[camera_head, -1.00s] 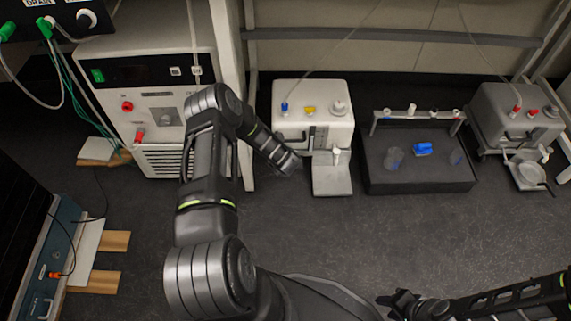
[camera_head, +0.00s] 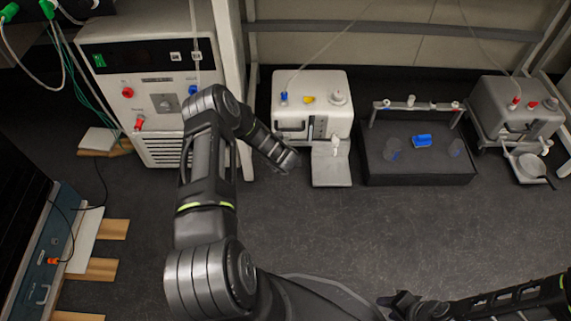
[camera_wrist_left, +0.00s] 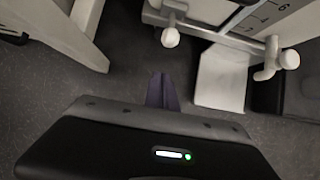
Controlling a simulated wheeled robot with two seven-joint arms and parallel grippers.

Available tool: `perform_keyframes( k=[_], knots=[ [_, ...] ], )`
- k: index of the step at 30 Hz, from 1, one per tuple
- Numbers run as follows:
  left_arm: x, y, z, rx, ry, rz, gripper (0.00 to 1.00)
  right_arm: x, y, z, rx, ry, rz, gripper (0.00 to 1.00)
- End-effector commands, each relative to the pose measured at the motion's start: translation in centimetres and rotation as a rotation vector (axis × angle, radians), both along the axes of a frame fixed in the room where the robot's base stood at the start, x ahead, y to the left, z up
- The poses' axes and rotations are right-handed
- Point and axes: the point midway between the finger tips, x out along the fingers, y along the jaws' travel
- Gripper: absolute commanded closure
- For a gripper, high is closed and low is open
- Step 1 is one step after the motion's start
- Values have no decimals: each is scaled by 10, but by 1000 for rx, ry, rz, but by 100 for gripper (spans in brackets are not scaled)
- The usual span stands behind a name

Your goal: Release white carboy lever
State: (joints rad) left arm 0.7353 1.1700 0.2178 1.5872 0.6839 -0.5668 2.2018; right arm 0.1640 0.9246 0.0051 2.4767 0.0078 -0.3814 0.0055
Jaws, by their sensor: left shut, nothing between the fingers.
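The white carboy (camera_head: 312,97) stands at the back middle, with blue, yellow and white fittings on top. A small white lever-like part (camera_head: 335,144) sticks out at its front right, above a pale plate. In the left wrist view, a white knob-ended part (camera_wrist_left: 170,36) and a second white part (camera_wrist_left: 284,60) stick out from the white body. My left gripper (camera_wrist_left: 163,92) is shut and empty, short of these parts and apart from them. In the head view its fingers are hard to make out. My right gripper (camera_head: 398,302) is low in the head view, far from the carboy; its finger gap is unclear.
A dark tray (camera_head: 417,175) with flasks and a blue item stands right of the carboy. A grey carboy (camera_head: 515,110) is farther right. A white control unit (camera_head: 150,100) and a frame post stand left.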

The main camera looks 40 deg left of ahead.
Motion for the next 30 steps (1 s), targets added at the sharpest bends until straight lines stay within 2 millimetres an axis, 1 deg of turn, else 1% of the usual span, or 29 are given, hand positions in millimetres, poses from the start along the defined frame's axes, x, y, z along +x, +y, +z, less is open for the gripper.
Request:
perform_keyframes(
  k=[1, 2, 3, 5, 12, 15, 18, 21, 30],
  knots=[
    [1, 2, -4, 1, 0, -1, 100, 0, 0, -6, -1, 0, -1, 64],
    [-1, 0, 9, 0, -1, -1, 100, 0, 0, 3, -1, 1, -1, 64],
    [-3, -1, 17, 0, -1, -1, 100, -1, 0, 8, 0, 2, 0, 64],
    [-7, -4, 26, 0, 0, -1, 100, -1, 0, 13, 1, 2, 2, 64],
    [-21, -13, 68, 0, 0, -1, 100, -5, 0, 32, 4, 14, 7, 64],
    [-25, -18, 80, 0, 0, -1, 100, -6, 0, 37, 5, 16, 10, 64],
    [-28, -20, 88, 0, 1, -1, 100, -7, 1, 39, 6, 18, 12, 64],
    [-29, -21, 91, 0, 1, -2, 100, -7, 2, 39, 6, 19, 14, 64],
    [-29, -21, 91, 0, 1, -1, 100, -8, 2, 39, 6, 19, 14, 64]
  ],
)
